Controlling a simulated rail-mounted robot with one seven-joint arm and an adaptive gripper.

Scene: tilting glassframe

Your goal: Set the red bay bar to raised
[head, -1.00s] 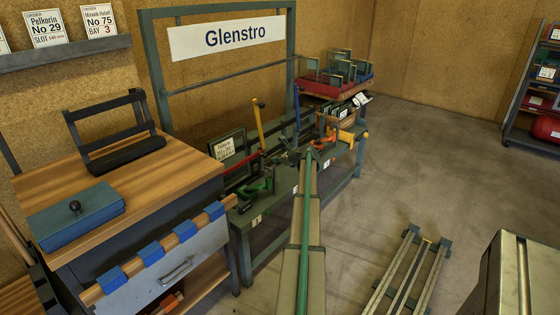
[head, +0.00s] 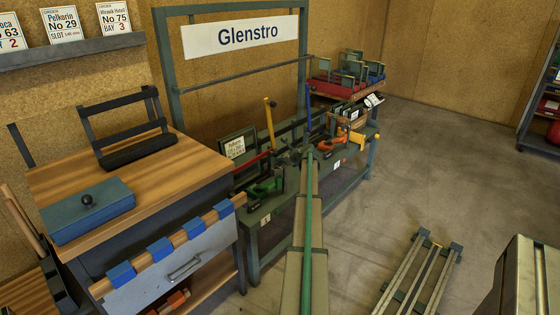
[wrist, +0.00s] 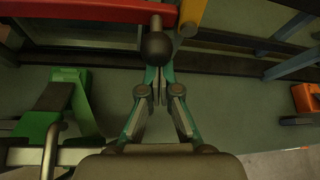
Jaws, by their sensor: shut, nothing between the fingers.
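The red bay bar (head: 252,163) lies low and near level at the left part of the green bench, in the head view. In the wrist view the red bar (wrist: 80,12) runs across the top left, with a dark round knob (wrist: 157,47) at its right end. My gripper (wrist: 157,80) is shut and empty, its fingertips right by the knob; I cannot tell whether they touch it. In the head view my gripper (head: 291,157) is small beside the bar's right end. The yellow bar (head: 269,122) and the blue bar (head: 308,105) stand upright.
A green clamp (wrist: 65,110) sits left of my gripper, and an orange tool (wrist: 306,100) lies to the right. The wooden-topped cabinet (head: 190,160) stands at the left.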

